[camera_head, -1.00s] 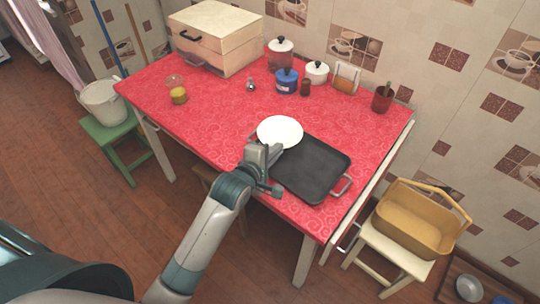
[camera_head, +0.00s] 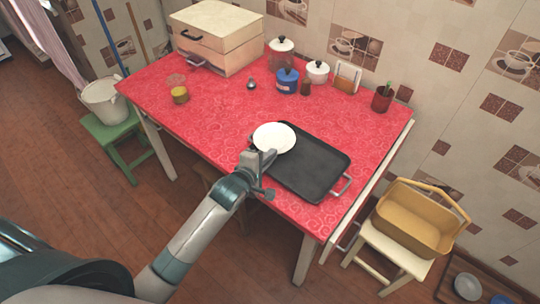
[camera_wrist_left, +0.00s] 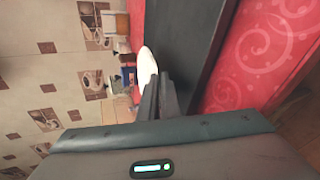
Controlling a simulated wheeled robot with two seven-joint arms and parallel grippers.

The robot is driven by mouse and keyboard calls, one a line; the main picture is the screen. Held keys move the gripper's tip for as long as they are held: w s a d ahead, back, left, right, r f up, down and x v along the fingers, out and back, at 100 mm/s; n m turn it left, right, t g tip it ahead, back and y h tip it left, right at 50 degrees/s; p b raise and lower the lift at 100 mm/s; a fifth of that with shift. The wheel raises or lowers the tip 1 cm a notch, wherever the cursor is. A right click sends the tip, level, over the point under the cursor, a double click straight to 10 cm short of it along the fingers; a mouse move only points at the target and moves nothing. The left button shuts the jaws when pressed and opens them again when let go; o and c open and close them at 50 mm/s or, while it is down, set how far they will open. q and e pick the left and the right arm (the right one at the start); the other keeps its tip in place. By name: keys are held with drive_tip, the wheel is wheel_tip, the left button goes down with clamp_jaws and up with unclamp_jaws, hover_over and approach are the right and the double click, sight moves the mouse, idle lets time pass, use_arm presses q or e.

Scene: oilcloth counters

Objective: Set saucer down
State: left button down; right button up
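The white saucer (camera_head: 274,138) is at the near middle of the red table, over the upper left corner of a black tray (camera_head: 312,165). My left gripper (camera_head: 262,159) is shut on the saucer's near rim. In the left wrist view the saucer (camera_wrist_left: 147,66) shows nearly edge-on beyond the fingertips (camera_wrist_left: 158,88), with the dark tray beside it. I cannot tell whether the saucer touches the tray or the cloth. My right gripper is not in view.
The red patterned tabletop (camera_head: 215,125) is clear left of the saucer. A yellow jar (camera_head: 180,95), blue pot (camera_head: 287,81), brown shaker (camera_head: 306,87) and red cup (camera_head: 382,99) stand farther back. A wooden box (camera_head: 215,40) fills the back left corner.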

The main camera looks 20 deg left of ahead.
use_arm(q)
drive_tip(key=shift+f, duration=0.5)
drive_tip(key=c, duration=2)
unclamp_jaws()
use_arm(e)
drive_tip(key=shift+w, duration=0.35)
